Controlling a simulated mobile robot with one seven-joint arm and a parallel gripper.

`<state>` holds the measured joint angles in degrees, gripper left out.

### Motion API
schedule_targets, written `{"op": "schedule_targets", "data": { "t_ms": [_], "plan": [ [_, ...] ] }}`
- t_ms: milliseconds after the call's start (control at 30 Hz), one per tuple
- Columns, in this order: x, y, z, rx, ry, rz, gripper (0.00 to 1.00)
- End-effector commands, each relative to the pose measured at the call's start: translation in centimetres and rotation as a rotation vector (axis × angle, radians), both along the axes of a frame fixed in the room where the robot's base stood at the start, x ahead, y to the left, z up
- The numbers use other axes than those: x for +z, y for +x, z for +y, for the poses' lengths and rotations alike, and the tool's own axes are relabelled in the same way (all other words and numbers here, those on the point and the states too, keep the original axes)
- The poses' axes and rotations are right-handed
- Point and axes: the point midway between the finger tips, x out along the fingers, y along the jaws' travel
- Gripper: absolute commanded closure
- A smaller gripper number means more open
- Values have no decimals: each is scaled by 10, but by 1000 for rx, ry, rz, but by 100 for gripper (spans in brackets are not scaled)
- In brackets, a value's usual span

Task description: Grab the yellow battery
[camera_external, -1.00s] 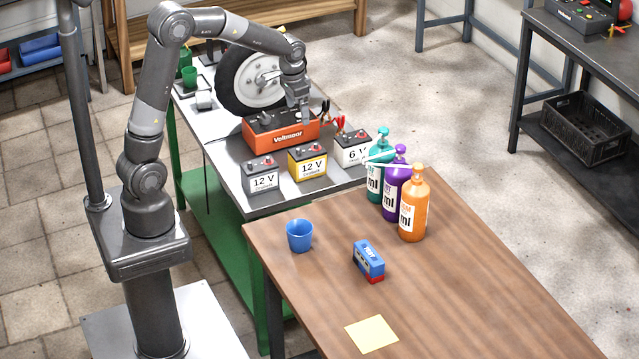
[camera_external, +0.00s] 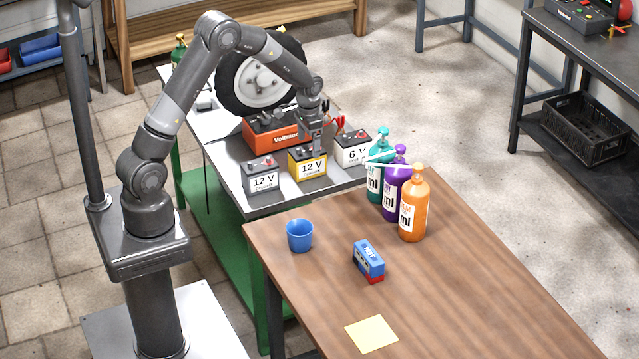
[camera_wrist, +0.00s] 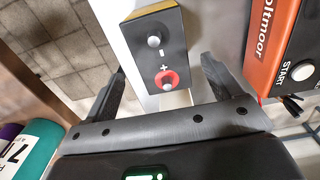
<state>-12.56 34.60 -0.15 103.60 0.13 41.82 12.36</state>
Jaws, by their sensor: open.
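The yellow battery (camera_external: 308,168) is a yellow box with a white 12 V label and a dark top. It stands upright on the metal bench, between a grey 12 V battery (camera_external: 262,177) and a white 6 V battery (camera_external: 352,150). My gripper (camera_external: 315,150) is just above it, partly covering its top. In the wrist view the yellow battery (camera_wrist: 155,40) shows its dark top, a red plus terminal and a yellow edge. My open gripper (camera_wrist: 164,66) has one finger on either side of it. I cannot tell if they touch it.
An orange Voltmoor unit (camera_external: 280,130) sits close behind the batteries and shows at the right of the wrist view (camera_wrist: 272,45). A wheel (camera_external: 262,75) stands behind it. Tall bottles (camera_external: 413,205), a blue cup (camera_external: 299,236) and a blue box (camera_external: 368,260) are on the wooden table.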

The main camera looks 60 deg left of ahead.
Motion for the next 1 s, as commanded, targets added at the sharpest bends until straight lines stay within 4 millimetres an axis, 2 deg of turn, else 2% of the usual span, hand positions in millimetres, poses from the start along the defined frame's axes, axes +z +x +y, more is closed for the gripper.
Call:
{"op": "schedule_targets", "data": {
  "t_ms": [300,600,1000],
  "plan": [
    [-44,-4,3,0,0,1,15],
    [-49,-4,3,0,1,-1,15],
    [-48,-4,3,0,0,-1,47]
  ]
}}
